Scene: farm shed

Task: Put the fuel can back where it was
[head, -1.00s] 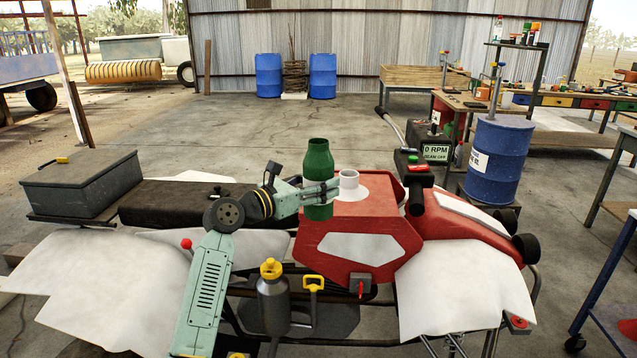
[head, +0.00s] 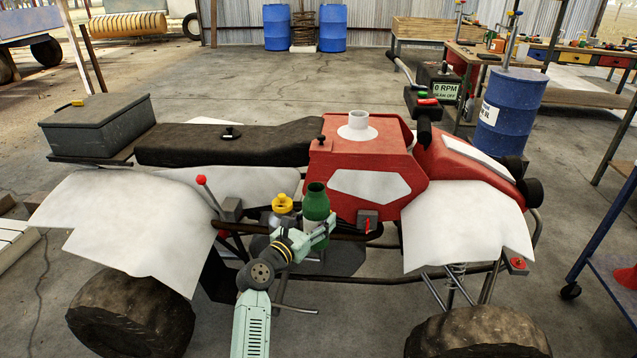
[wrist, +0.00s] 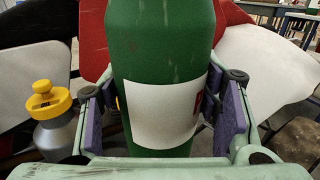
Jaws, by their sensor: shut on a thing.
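The green fuel can (head: 315,203) with a white label is upright in my gripper (head: 320,232), beside the quad bike's red tank, low over the footrest area. In the wrist view the fuel can (wrist: 160,45) fills the middle, with the purple pads of my gripper (wrist: 170,110) against its two sides. The can's base is hidden, so I cannot tell whether it touches the footrest plate (head: 345,262). The red tank (head: 365,150) has an open white filler neck (head: 358,124) on top.
A grey bottle with a yellow cap (head: 282,205) stands close left of the can; it also shows in the wrist view (wrist: 55,125). A red-knobbed lever (head: 205,187) rises further left. A red-handled valve (head: 367,222) is just right of the can.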

